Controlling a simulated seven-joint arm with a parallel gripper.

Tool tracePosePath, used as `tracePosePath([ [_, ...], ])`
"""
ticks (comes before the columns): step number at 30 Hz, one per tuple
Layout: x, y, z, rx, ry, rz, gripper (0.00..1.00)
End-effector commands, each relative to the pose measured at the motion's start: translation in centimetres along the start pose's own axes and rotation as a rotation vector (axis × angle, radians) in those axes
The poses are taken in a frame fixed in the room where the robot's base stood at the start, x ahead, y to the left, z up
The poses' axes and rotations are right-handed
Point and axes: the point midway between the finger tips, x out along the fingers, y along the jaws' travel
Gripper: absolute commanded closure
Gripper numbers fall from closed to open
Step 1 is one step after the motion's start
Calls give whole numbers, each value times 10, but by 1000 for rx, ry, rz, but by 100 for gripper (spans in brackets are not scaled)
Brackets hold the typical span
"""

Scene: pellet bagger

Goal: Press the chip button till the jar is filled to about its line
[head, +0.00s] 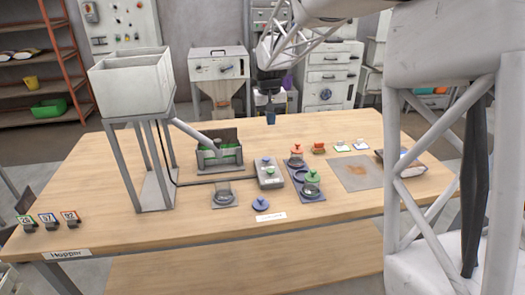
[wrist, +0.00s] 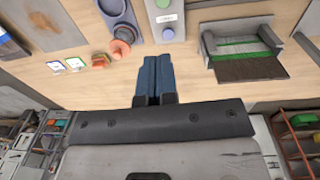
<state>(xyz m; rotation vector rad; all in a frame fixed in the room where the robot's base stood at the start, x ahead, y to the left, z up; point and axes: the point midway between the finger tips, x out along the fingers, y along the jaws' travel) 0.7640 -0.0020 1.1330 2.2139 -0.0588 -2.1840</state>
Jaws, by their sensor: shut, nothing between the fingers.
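My gripper (head: 270,118) is shut and empty, its dark blue fingers above the table behind the button box; the closed fingers (wrist: 157,58) also show in the wrist view. The grey button box (head: 269,180) lies mid-table; the wrist view shows its blue button (wrist: 168,34) and, at the picture's top edge, its green button (wrist: 163,4). The fingertips appear apart from both. I cannot read which is the chip button. A clear open jar (head: 222,196) stands on a small grey pad; its line and fill level are too small to tell.
The white hopper (head: 132,85) on grey legs stands left, with a chute toward a tray with green strips (head: 217,150).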

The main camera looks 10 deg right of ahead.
Motion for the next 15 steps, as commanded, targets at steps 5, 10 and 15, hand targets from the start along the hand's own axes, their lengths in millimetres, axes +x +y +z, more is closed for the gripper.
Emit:
tracePosePath([
  [5, 20, -2, -35, -2, -19, 4, 100],
  [10, 37, -4, -65, -3, -34, 7, 100],
  [15, 52, -5, -86, -4, -46, 9, 100],
])
